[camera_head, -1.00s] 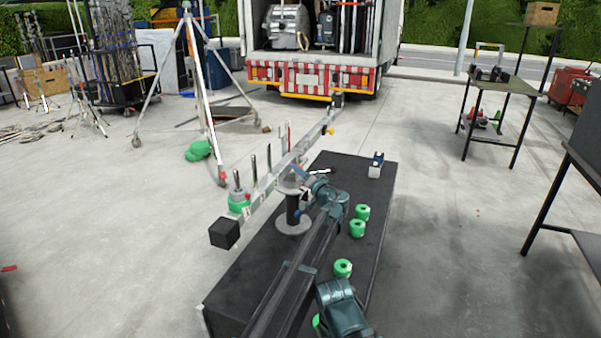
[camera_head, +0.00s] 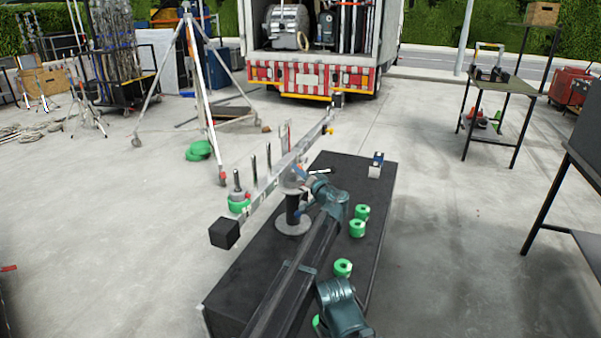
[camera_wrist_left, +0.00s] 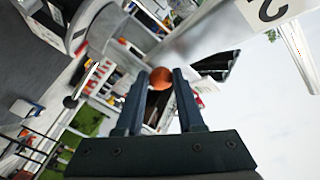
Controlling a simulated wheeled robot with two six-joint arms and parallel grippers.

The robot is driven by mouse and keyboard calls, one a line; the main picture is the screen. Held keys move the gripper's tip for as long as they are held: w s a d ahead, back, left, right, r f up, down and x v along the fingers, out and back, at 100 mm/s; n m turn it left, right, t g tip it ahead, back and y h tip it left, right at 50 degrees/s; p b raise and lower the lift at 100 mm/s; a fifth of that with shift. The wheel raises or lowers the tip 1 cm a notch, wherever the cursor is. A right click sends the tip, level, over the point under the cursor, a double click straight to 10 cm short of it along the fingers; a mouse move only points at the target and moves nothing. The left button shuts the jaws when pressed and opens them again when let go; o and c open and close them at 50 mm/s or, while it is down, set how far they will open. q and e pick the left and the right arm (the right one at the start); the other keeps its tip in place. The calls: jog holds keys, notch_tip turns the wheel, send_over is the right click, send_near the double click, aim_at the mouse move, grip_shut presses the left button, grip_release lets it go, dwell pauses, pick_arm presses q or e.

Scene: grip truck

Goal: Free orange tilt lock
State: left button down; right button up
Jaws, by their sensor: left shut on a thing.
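The orange tilt lock (camera_wrist_left: 160,78) shows in the left wrist view as a small round orange knob between my fingertips. My left gripper (camera_wrist_left: 160,80) is shut on it. In the head view my left gripper (camera_head: 299,176) is at the beam's pivot, and my own arm hides the knob there. The long pale beam (camera_head: 262,203) lies across a round-based post (camera_head: 292,222) on the black case. It runs from a black block (camera_head: 224,232) at lower left up to the far right end. My right gripper is not in view.
A tripod stand (camera_head: 207,110) is behind at left, a truck (camera_head: 315,75) at the back, a table (camera_head: 500,82) at right.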

pick_arm(q)
jog(key=shift+w+d+f+n+t+y+b, duration=0.1)
jog(key=shift+w+f+n+t+y+b, duration=0.35)
jog(key=shift+n+b, duration=1.2)
jog(key=shift+w+d+f+n+t+y+b, duration=0.1)
jog(key=shift+f+n+t+y+b, duration=0.55)
jog(key=shift+b, duration=2)
jog(key=shift+w+d+f+n+t+y+b, duration=0.1)
jog(key=shift+w+f+n+t+y+b, duration=0.15)
jog(key=shift+f+n+y+b, duration=1.35)
jog(key=shift+r+m+h+b, duration=0.4)
jog(key=shift+m+h+b, duration=0.15)
jog(key=shift+h, duration=0.25)
jog(key=c, duration=0.8)
grip_release()
jog(key=shift+c, duration=0.2)
jog(key=shift+s+r, duration=0.1)
